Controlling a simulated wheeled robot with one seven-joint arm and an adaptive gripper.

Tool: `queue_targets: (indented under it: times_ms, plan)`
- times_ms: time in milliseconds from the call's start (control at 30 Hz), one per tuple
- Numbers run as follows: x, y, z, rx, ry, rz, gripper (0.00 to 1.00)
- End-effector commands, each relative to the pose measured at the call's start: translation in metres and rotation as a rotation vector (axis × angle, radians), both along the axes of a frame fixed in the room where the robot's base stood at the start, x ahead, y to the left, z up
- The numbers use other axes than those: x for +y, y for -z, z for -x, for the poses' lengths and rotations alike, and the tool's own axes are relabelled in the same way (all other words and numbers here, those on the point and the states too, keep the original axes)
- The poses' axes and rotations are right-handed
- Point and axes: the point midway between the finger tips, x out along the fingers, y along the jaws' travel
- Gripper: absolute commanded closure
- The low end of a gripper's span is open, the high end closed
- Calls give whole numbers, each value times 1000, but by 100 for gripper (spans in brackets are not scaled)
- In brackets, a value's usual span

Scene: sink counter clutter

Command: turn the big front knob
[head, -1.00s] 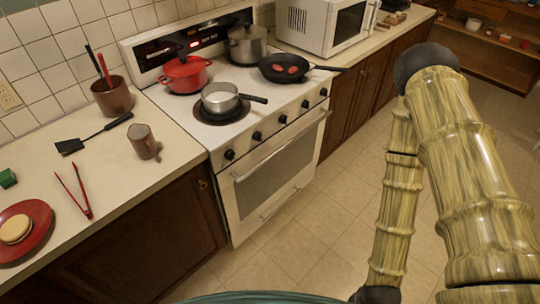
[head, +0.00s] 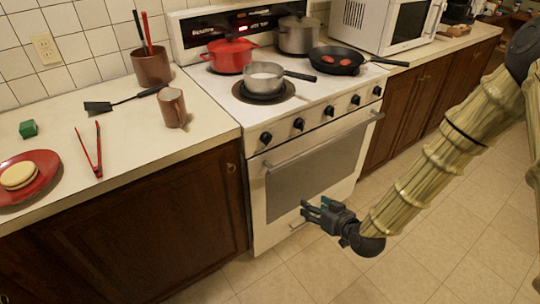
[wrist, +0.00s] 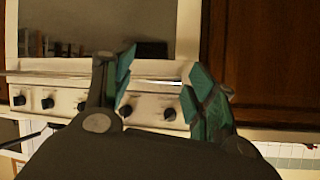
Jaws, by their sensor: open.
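Several black knobs line the white front panel of the stove (head: 312,125). The leftmost knob (head: 266,138) and the knob to its right (head: 298,123) look much like the others, and I cannot tell which is the big one. My gripper (head: 310,214) is open and empty, low in front of the oven door, below the knob row and apart from it. In the wrist view my gripper's two fingers (wrist: 160,85) are spread. The picture there is upside down, with knobs (wrist: 82,106) beyond and between the fingers.
The oven handle (head: 325,143) runs just below the knobs. A saucepan (head: 265,76), a red pot (head: 230,55), a steel pot (head: 298,35) and a frying pan (head: 338,60) stand on the stove. The counter at left holds a mug (head: 172,108) and tongs (head: 97,150). The floor is clear.

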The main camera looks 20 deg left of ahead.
Motion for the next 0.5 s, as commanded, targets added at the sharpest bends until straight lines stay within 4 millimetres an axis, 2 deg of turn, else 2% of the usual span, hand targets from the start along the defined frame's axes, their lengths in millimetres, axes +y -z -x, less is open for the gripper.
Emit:
queue_targets:
  times_ms: [67,200,333,500]
  plan:
    - [22,-6,-21,-94,-36,-41,44]
    - [57,-40,-48,-252,-99,-108,44]
    - [81,-71,-64,-374,-145,-159,44]
    - [100,-99,-72,-472,-184,-199,44]
